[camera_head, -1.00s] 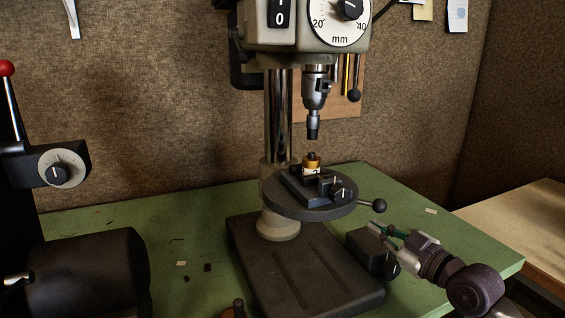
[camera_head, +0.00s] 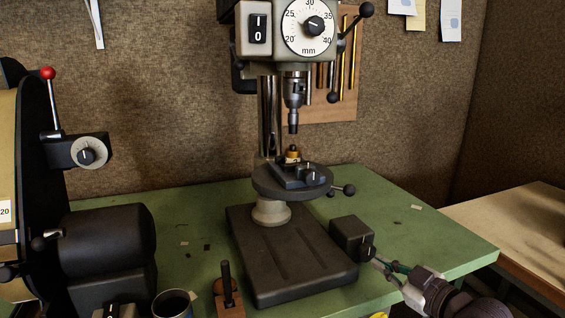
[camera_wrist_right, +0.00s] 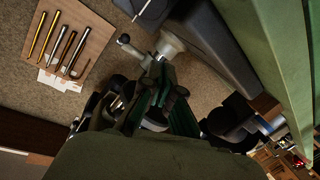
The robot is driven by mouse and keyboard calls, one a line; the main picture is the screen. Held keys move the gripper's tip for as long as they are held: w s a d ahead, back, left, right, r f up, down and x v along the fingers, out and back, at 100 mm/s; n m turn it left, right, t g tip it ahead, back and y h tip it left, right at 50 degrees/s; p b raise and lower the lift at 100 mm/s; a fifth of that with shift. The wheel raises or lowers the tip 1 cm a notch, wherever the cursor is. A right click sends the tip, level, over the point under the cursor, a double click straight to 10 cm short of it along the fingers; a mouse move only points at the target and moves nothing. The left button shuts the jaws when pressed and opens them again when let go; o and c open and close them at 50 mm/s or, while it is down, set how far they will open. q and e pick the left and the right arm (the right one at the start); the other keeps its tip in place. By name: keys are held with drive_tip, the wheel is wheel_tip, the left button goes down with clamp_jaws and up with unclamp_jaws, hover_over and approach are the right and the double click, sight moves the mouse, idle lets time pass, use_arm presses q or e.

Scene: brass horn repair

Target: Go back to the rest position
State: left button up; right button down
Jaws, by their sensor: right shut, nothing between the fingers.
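My right gripper (camera_head: 382,268) is at the lower right in the head view, over the front right of the green bench (camera_head: 437,237). It is shut and empty. Its tips are just right of and below a small dark box (camera_head: 352,238) beside the drill press base; I cannot tell whether they touch. In the right wrist view my gripper's fingers (camera_wrist_right: 165,88) point up the picture with nothing held. My left gripper is not in view.
The drill press (camera_head: 290,276) stands mid-bench, its round table (camera_head: 262,186) carrying a vise with a small brass-coloured piece (camera_head: 292,155). A dark machine (camera_head: 110,245) is at the left. A cup (camera_head: 174,304) and a wooden block (camera_head: 229,306) are in front. The bench's right side is mostly clear.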

drive_tip(key=s+a+f+m+g+h, duration=0.2)
drive_tip(key=s+f+g, duration=0.1)
drive_tip(key=s+f, duration=0.45)
drive_tip(key=s+a+f+m+g+h, duration=0.1)
drive_tip(key=s+a+f+g, duration=0.1)
drive_tip(key=s+f, duration=0.55)
drive_tip(key=s+d+f+m+g+h, duration=0.25)
drive_tip(key=s+f, duration=0.25)
drive_tip(key=s, duration=0.4)
drive_tip(key=s+d+f+m+g+h, duration=0.1)
drive_tip(key=s+f+m+g+h, duration=0.15)
drive_tip(key=s+f, duration=0.45)
drive_tip(key=s+f+g+p, duration=0.1)
drive_tip(key=s+f, duration=0.2)
drive_tip(key=f, duration=0.9)
drive_tip(key=s+f+g+p, duration=0.1)
drive_tip(key=s+f, duration=0.1)
drive_tip(key=f, duration=1)
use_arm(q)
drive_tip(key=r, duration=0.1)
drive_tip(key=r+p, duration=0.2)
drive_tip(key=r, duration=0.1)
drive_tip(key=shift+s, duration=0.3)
use_arm(e)
drive_tip(key=s+d+f+g, duration=0.1)
drive_tip(key=s+d+f, duration=0.1)
drive_tip(key=s+f, duration=1)
drive_tip(key=s, duration=0.3)
drive_tip(key=shift+s+d+f, duration=0.2)
drive_tip(key=shift+s+d, duration=0.2)
